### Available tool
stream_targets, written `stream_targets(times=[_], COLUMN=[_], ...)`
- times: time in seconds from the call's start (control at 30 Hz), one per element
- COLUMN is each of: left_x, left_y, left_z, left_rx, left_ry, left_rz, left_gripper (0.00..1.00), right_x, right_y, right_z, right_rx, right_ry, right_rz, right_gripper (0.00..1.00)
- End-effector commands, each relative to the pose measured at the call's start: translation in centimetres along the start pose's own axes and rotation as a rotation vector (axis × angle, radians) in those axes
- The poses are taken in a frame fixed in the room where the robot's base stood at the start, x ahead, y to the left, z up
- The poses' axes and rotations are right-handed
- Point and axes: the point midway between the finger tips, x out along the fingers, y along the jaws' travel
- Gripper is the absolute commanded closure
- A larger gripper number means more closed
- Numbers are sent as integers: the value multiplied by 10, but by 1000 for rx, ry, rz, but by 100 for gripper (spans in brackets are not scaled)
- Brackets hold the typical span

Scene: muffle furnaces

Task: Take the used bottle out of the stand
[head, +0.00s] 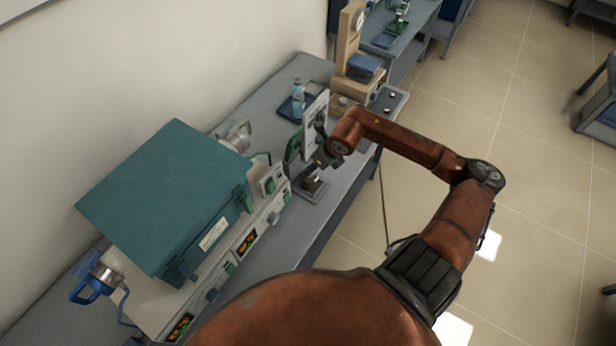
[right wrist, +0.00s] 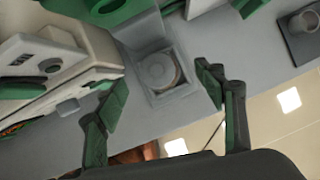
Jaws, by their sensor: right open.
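A small stand (head: 312,196) with a square grey base sits near the front edge of the bench, and a dark brownish bottle (head: 313,183) appears to stand in it. In the right wrist view, the stand (right wrist: 184,88) holds a round-topped grey thing (right wrist: 158,71), probably that bottle seen from above. My right gripper (head: 322,158) is just above and behind the stand in the head view. In the right wrist view its two green fingers (right wrist: 162,88) are apart, on either side of the stand, with nothing between them gripped. My left gripper is not in view.
A teal furnace (head: 165,200) on a white control base fills the bench's left part. A white upright panel (head: 316,118) stands close behind my gripper. Two bottles (head: 298,98) stand on a dark tray. A grey cup (right wrist: 304,20) is at the right wrist view's corner.

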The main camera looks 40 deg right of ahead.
Motion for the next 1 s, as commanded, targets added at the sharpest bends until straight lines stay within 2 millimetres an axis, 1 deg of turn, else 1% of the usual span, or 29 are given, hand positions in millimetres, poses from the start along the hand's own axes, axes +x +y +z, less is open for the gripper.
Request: stream_targets(times=[0.13,0.3,0.4,0.5,0.7,1.0], left_x=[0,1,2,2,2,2], left_y=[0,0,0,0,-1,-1], left_z=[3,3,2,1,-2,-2], left_rx=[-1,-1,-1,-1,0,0], left_ry=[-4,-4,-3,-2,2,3], left_rz=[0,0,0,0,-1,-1], left_gripper=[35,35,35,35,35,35], right_x=[16,42,52,56,56,56], right_y=[1,2,3,3,4,4], right_z=[-2,-3,-3,-2,-2,-2], right_rx=[3,3,1,-1,-3,-3], right_ry=[0,-1,-2,-2,-2,-2], right_rz=[3,3,4,3,3,4], right_gripper=[36,36,36,36,37,58])
